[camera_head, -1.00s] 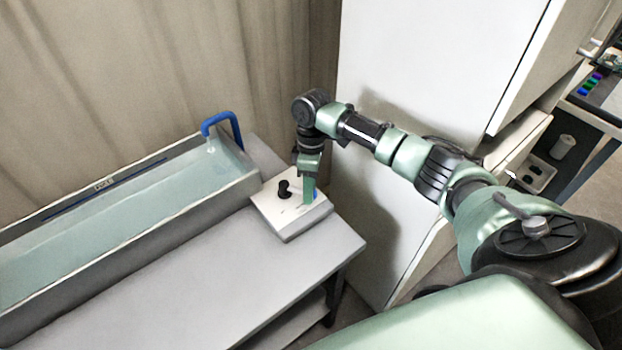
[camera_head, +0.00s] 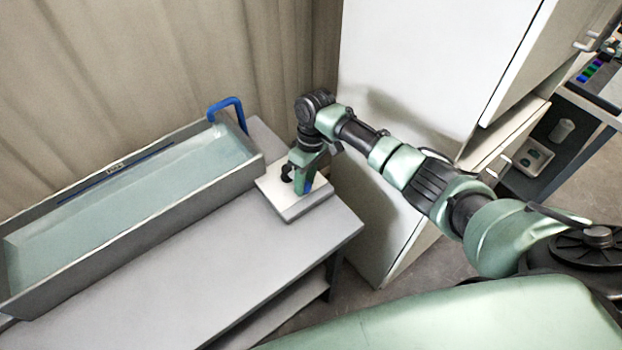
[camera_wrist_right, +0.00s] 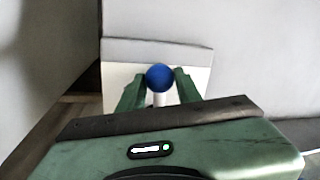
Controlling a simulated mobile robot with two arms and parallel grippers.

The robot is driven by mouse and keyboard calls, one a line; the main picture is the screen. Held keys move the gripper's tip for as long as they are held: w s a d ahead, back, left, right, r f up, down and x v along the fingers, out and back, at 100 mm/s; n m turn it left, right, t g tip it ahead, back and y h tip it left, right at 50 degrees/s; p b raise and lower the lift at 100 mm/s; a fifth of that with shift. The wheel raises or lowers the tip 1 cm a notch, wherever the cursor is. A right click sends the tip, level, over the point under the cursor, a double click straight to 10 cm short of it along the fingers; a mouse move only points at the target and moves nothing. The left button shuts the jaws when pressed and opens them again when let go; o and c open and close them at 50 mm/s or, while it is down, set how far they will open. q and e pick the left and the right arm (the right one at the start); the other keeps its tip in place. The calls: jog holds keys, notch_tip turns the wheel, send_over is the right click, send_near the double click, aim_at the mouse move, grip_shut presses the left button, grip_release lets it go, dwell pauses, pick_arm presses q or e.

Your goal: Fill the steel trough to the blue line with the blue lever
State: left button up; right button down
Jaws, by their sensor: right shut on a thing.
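The steel trough (camera_head: 140,222) stands at the left of the head view with pale water (camera_head: 130,205) in it. A dark blue line (camera_head: 85,190) runs along its inner back wall, and the water's edge lies close below it. A blue spout (camera_head: 228,104) curves over the right end, with a pale patch on the water beneath. My right gripper (camera_head: 303,187) is at the white control box and shut on the blue lever (camera_head: 308,186). In the right wrist view the lever's blue ball (camera_wrist_right: 158,77) sits between my fingertips (camera_wrist_right: 157,84). My left gripper is out of view.
The white control box (camera_head: 293,208) also carries a black-knobbed lever (camera_head: 286,173), just left of my right gripper. The box sits on a grey table (camera_head: 200,270) whose front is clear. A white cabinet (camera_head: 425,60) stands to the right, behind my arm.

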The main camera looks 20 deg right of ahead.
jog(key=shift+w+r, duration=0.1)
jog(key=c, duration=1)
grip_release()
jog(key=r, duration=0.2)
jog(key=r+b, duration=0.1)
jog(key=r, duration=0.2)
jog(key=d+r, duration=0.1)
jog(key=r, duration=0.1)
jog(key=shift+w+d+r+b, duration=0.1)
jog(key=shift+w+r+b, duration=0.2)
jog(key=shift+w+r, duration=0.05)
